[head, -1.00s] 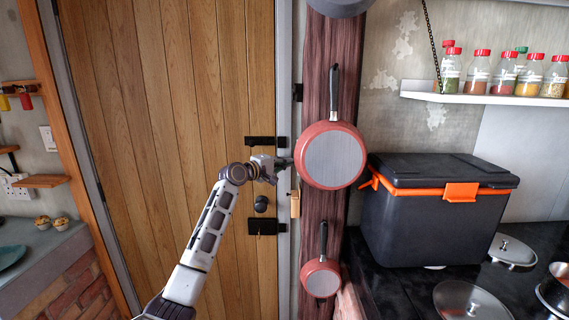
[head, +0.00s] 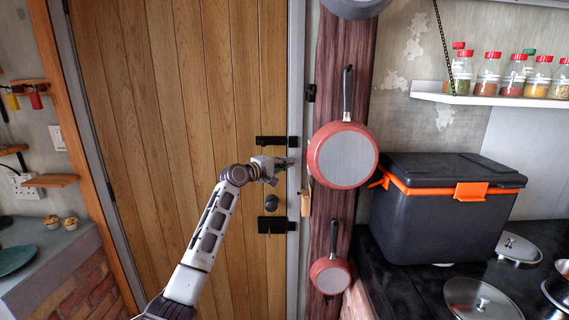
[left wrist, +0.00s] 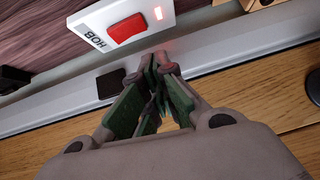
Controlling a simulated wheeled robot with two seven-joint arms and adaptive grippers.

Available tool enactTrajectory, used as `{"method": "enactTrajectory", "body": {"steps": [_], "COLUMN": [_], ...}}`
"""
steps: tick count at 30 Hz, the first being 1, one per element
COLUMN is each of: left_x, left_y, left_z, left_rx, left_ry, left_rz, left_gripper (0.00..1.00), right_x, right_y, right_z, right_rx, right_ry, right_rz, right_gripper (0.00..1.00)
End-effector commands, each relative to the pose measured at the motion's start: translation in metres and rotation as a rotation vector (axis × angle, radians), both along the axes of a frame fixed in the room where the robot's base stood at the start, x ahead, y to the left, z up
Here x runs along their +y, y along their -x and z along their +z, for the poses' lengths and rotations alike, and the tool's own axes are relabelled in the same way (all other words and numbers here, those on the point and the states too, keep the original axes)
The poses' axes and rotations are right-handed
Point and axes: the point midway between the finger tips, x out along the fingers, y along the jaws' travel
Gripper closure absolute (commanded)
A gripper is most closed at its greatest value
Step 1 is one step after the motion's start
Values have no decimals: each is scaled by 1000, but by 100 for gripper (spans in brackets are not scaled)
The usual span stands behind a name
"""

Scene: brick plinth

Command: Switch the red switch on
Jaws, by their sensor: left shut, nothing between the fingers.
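The red switch (left wrist: 127,29) is a rocker on a white plate marked HOB in the left wrist view. I cannot make out the switch in the head view. My left gripper (left wrist: 158,60) is shut and empty, its fingertips just below the plate in that picture and apart from the red rocker. In the head view my left gripper (head: 287,163) is in front of the door frame, left of the larger red pan. My right gripper is in neither view.
A larger red pan (head: 343,156) and a smaller one (head: 329,275) hang on the dark wooden post (head: 328,50). The wooden door (head: 170,110) with black fittings is behind my arm. A dark cooler box (head: 440,215) stands on the counter at right.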

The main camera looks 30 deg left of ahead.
Motion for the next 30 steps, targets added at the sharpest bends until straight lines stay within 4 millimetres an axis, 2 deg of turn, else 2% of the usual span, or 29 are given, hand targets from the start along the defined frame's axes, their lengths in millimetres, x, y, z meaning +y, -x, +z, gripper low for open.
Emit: {"method": "enactTrajectory", "body": {"steps": [8, 14, 30], "left_x": [3, 6, 18], "left_y": [11, 22, 74], "left_z": [-2, -3, -8], "left_rx": [1, 0, 1], "left_ry": [0, -2, -2], "left_rz": [1, 1, 1], "left_gripper": [100, 100, 100], "right_x": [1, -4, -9], "right_y": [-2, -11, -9], "right_z": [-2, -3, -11], "right_rx": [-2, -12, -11], "right_ry": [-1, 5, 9], "right_rz": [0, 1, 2], "right_gripper": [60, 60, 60]}}
